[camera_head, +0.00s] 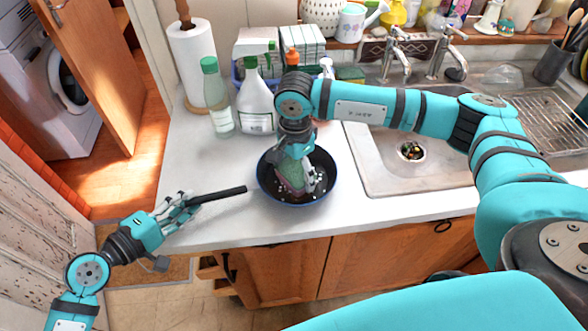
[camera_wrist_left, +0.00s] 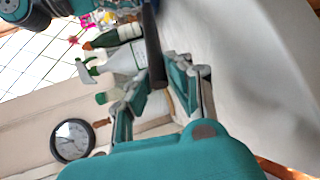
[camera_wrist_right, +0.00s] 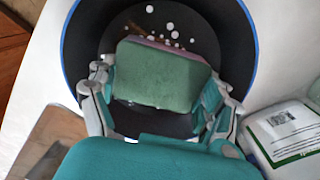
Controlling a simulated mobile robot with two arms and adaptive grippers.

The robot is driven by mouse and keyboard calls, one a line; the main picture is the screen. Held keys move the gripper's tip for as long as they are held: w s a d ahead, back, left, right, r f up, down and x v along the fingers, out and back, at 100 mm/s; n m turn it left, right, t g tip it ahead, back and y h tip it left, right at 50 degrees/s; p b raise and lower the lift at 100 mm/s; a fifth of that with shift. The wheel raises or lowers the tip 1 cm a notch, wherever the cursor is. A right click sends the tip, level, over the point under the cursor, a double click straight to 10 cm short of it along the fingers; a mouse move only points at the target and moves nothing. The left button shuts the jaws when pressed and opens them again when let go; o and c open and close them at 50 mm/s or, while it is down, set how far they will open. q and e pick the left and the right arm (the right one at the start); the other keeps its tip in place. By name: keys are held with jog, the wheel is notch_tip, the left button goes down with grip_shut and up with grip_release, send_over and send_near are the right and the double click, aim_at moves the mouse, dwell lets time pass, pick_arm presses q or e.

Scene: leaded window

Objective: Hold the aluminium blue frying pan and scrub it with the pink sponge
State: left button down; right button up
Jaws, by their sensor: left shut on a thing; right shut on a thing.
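The frying pan (camera_head: 298,203) sits on the white counter, dark inside with a blue rim. Its black handle (camera_head: 222,194) points left, and my left gripper (camera_head: 186,207) is shut on the handle. The handle also shows between the fingers in the left wrist view (camera_wrist_left: 155,50). My right gripper (camera_head: 297,172) is down inside the pan, shut on the sponge. The sponge (camera_wrist_right: 158,77) has a green face towards the right wrist camera and a pink layer on its far edge. White foam spots and a brown patch (camera_wrist_right: 150,32) show on the pan floor beyond the sponge.
Behind the pan stand a spray bottle (camera_head: 256,106), a green-capped bottle (camera_head: 216,97) and a paper towel roll (camera_head: 195,62). The sink (camera_head: 375,165) lies to the right. The counter's front edge runs close below the pan.

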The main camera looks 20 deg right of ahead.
pick_arm(q)
jog(key=shift+r, duration=0.1)
pick_arm(e)
jog(key=shift+d+r, duration=0.1)
jog(key=shift+d, duration=0.65)
jog(key=shift+a, duration=1.15)
jog(key=shift+d, duration=1.15)
jog(key=shift+a, duration=0.6)
jog(key=shift+s, duration=0.55)
jog(key=shift+w, duration=1.15)
jog(key=shift+s+f, duration=0.2)
jog(key=shift+s, duration=0.95)
jog(key=shift+w+r, duration=0.1)
jog(key=shift+w, duration=1.05)
jog(key=shift+s+r, duration=0.15)
jog(key=shift+s, duration=0.45)
